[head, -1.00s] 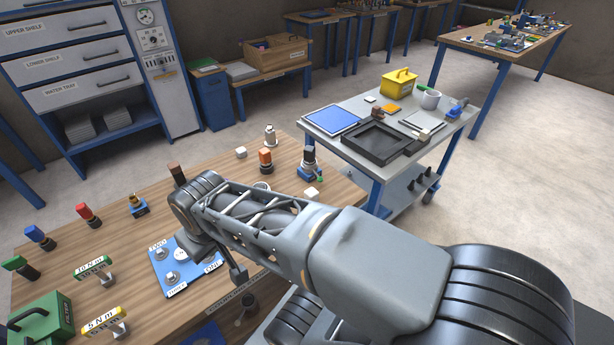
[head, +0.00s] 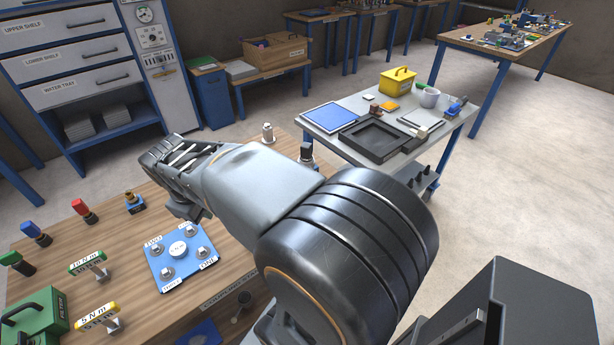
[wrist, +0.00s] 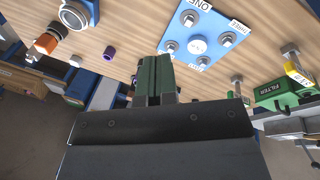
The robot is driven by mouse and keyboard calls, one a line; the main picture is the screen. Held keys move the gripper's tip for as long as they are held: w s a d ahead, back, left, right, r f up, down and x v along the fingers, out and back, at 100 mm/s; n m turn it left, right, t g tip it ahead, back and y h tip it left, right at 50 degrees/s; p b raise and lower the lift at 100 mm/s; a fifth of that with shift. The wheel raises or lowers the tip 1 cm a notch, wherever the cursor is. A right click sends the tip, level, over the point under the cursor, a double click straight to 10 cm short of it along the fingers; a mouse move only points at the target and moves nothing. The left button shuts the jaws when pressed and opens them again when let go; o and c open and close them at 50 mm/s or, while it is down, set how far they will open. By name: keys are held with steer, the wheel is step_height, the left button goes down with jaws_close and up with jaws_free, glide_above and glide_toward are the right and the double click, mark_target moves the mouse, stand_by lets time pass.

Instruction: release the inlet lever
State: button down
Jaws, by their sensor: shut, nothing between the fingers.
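I cannot make out an inlet lever in either view. My gripper (wrist: 156,65) shows in the wrist view as two green-padded fingers, shut together with nothing between them. It is over the wooden bench (wrist: 125,40), and the fingertips point toward the blue plate (wrist: 180,30). I cannot tell how high it is. In the head view the far part of my arm covers the back of the bench, and the fingers are not clear. The blue plate (head: 185,268) there is uncovered, with labelled bolts around a round white centre.
Torque tools marked 10 N m (head: 87,262) and 5 N m (head: 97,315) stand left of the plate, near a green filter case (head: 35,325). Red (head: 82,209) and blue (head: 35,232) handled items stand further back. A grey cart (head: 330,125) with trays stands beyond the bench.

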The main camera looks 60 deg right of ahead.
mark_target(314, 172)
steer(key=w+d+f+n+g+h+b, duration=0.1)
steer(key=d+f+n+g, duration=0.2)
steer(key=d, duration=1.1)
steer(key=w+d+f+n+g+h+b, duration=0.1)
steer(key=w+d+f+n+g+h, duration=0.1)
steer(key=d, duration=1.2)
step_height(314, 172, down, 2)
steer(key=shift+d+f+n+g+h, duration=0.1)
steer(key=shift+d+n+g+h, duration=0.15)
steer(key=shift+n+g, duration=0.7)
steer(key=shift+a+m, duration=0.1)
steer(key=shift+m, duration=0.15)
steer(key=shift+g, duration=0.25)
steer(key=x, duration=1)
steer(key=shift+s+d+f, duration=0.25)
steer(key=shift+s+d, duration=0.7)
steer(key=shift+d, duration=0.05)
steer(key=shift+s+d+f, duration=0.15)
steer(key=shift+s+d, duration=0.2)
steer(key=shift+d, duration=0.05)
